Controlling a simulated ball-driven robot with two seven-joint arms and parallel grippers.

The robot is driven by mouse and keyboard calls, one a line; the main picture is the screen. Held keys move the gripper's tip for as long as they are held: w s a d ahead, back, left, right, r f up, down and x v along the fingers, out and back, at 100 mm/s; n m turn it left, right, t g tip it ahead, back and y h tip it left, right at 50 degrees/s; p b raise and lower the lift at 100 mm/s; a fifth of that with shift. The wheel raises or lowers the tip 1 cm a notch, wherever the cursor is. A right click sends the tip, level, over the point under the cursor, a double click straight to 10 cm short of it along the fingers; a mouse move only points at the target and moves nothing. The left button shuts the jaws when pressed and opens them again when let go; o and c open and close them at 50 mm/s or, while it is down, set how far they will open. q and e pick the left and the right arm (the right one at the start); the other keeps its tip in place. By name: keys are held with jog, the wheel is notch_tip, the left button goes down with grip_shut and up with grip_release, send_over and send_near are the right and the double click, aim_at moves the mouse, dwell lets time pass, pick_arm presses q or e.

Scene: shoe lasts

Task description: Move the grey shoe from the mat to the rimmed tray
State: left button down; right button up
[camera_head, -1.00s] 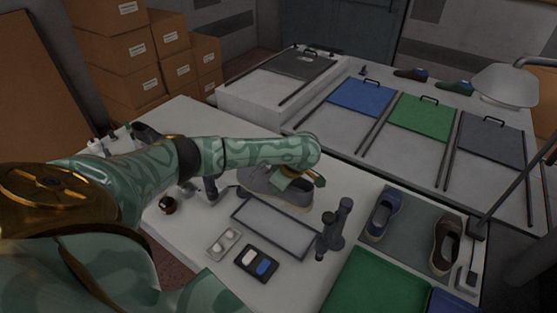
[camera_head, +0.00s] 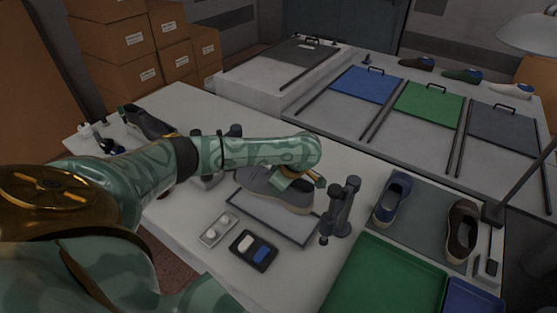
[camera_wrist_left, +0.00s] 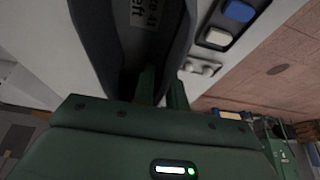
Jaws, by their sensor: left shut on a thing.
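The grey shoe (camera_head: 270,187) is in my left gripper (camera_head: 303,181), which is shut on its heel end. The shoe is over the far part of a dark-rimmed rectangular tray (camera_head: 257,226), whose near part shows bare. I cannot tell whether the shoe touches it. In the left wrist view, the fingers (camera_wrist_left: 161,88) grip the dark wall of the shoe (camera_wrist_left: 105,25), and a printed label shows inside it. A grey mat (camera_head: 420,225) at the right holds a blue shoe (camera_head: 391,199) and a brown shoe (camera_head: 463,230). My right gripper is out of view.
A dark two-post stand (camera_head: 341,208) rises right beside the rimmed tray. A small dark dish (camera_head: 253,250) and a light holder (camera_head: 218,230) lie in front. A green tray (camera_head: 385,280) fills the front right. Another dark shoe (camera_head: 148,122) lies at the far left.

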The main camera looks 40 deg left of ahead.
aim_at(278, 197)
pick_arm(q)
jog(key=shift+f, duration=0.45)
jog(key=shift+f+b, duration=0.3)
jog(key=shift+f, duration=1.55)
jog(key=shift+d+f+b, duration=0.1)
jog(key=shift+f+b, duration=0.55)
jog(key=shift+f, duration=2.1)
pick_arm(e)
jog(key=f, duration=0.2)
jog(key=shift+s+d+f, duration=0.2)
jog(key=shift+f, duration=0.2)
pick_arm(q)
jog(key=shift+f, duration=0.15)
jog(key=c, duration=1.3)
grip_release()
jog(key=shift+c, duration=0.2)
